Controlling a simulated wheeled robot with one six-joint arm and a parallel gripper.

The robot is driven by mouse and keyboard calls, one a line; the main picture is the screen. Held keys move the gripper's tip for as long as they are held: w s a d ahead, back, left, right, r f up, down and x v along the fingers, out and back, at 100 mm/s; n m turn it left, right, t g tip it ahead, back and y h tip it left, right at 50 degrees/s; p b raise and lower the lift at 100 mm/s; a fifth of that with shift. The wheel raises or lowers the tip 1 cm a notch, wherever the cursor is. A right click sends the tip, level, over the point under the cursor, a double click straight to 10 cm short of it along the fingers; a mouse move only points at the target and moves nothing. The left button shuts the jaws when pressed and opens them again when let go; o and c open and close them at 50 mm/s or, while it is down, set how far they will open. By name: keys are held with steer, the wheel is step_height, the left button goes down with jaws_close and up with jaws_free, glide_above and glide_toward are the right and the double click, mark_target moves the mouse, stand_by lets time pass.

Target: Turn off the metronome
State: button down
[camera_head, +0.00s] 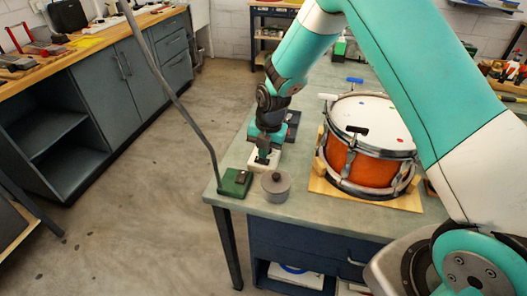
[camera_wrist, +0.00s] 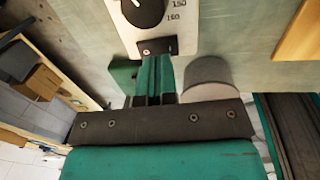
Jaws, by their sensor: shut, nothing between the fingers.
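The metronome looks to be the white box (camera_head: 258,165) near the bench's front left corner, partly hidden by my gripper. In the wrist view its white face (camera_wrist: 184,22) shows a black dial (camera_wrist: 143,10) with the marks 150 and 160. My gripper (camera_head: 262,157) points down at the box, and its shut fingers hold nothing. In the wrist view the fingertips (camera_wrist: 158,55) are at the near edge of the white face, by a small dark piece with a screw. I cannot tell whether they touch it.
A green box (camera_head: 235,182) and a grey round canister (camera_head: 275,187) stand close in front of the metronome. An orange drum (camera_head: 348,165) on a wooden board (camera_head: 398,203) stands to the right. The bench's left edge is close by; open floor lies beyond it.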

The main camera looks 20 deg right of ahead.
mark_target(267, 161)
step_height(267, 161, up, 12)
steer(key=d+b, duration=0.1)
steer(key=shift+s+r, duration=0.2)
steer(key=shift+s, duration=0.25)
steer(key=shift+d+f+b, duration=0.1)
steer(key=shift+b, duration=0.25)
steer(key=w+b, duration=0.1)
steer(key=b, duration=0.3)
steer(key=shift+w+a+b, duration=0.2)
steer(key=shift+a+b, duration=0.1)
steer(key=shift+a, duration=0.1)
steer(key=f, duration=0.4)
steer(key=a+f+p, duration=0.1)
steer(key=f, duration=0.4)
steer(key=w+f+p, duration=0.1)
steer(key=f, duration=0.3)
steer(key=shift+a+f, duration=0.15)
steer(key=shift+f, duration=0.25)
